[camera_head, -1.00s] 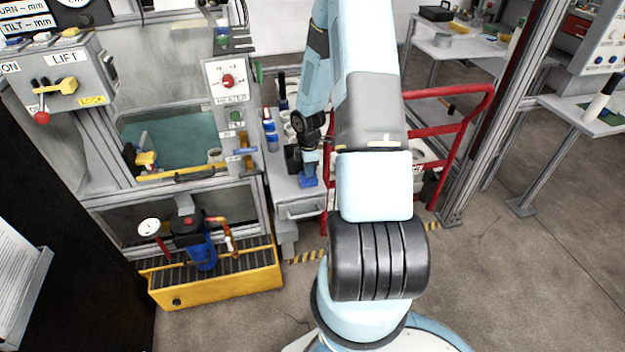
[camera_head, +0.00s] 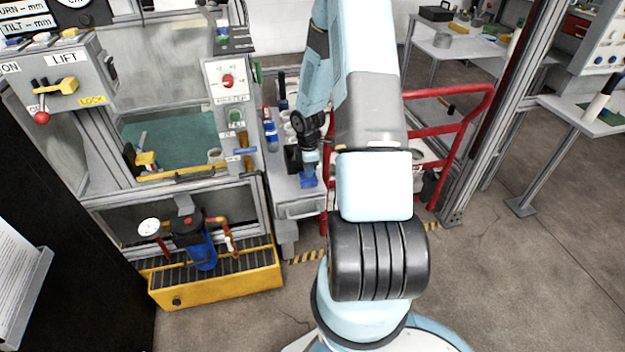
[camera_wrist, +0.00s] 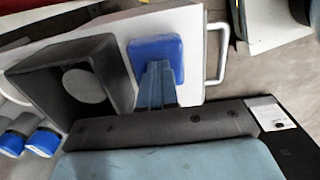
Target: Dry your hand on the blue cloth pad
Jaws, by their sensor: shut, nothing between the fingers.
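The blue cloth pad (camera_wrist: 172,48) lies on a white surface in the wrist view, close to its edge. It also shows in the head view as a small blue patch (camera_head: 308,183) on the bench beside the red frame. My gripper (camera_wrist: 156,66) is shut and empty, its blue-grey fingers pointing at the pad and covering part of it. I cannot tell whether the fingertips touch the pad or hover just above it. In the head view my gripper (camera_head: 309,171) is small, right at the pad.
A dark open box (camera_wrist: 107,60) stands just left of my fingers in the wrist view. Blue-capped bottles (camera_wrist: 42,140) are at lower left. A handle (camera_wrist: 220,55) sticks out beyond the pad. A red tubular frame (camera_head: 445,97) stands right of the bench.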

